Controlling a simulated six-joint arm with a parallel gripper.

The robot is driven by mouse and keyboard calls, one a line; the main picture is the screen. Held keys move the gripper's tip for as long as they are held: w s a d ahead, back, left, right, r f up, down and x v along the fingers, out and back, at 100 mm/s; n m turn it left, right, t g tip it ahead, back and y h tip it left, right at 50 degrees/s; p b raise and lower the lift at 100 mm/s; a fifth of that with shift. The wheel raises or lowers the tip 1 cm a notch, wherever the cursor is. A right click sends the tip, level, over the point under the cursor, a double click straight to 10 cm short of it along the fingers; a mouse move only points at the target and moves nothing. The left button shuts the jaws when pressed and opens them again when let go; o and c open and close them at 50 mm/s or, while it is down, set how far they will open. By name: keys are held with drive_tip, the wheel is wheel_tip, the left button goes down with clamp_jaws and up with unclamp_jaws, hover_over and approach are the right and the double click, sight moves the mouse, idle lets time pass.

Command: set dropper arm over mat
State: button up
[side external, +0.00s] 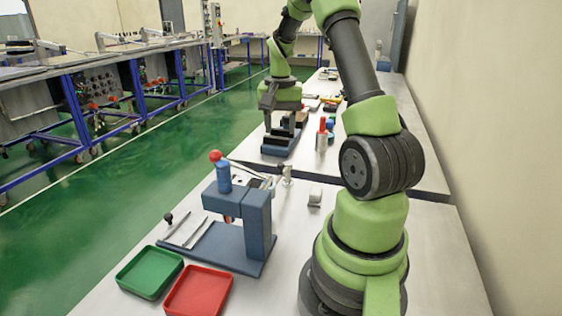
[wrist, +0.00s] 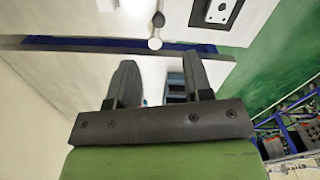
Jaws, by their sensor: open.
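My gripper (side external: 281,98) is open over the far worktop, above a dark blue-grey fixture (side external: 281,142). In the wrist view its two dark fingers (wrist: 161,80) are apart, with part of a blue-grey item (wrist: 176,88) showing by the right finger. I cannot surely tell which thing is the dropper arm. A small pale post with a dark knob (side external: 287,174) stands on the near worktop, apart from my gripper; a similar dark knob (wrist: 158,19) shows at the top of the wrist view. I cannot make out a mat for certain.
A blue-grey press (side external: 258,225) with a red ball stands on the near worktop. A green tray (side external: 150,272) and a red tray (side external: 198,292) lie before it. A red-topped item (side external: 322,134) stands right of the far fixture.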

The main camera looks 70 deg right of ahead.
sight(281, 164)
wheel_tip(281, 164, down, 10)
drive_tip(key=shift+f, duration=0.1)
idle(0.4)
drive_tip(key=shift+d, duration=0.1)
clamp_jaws()
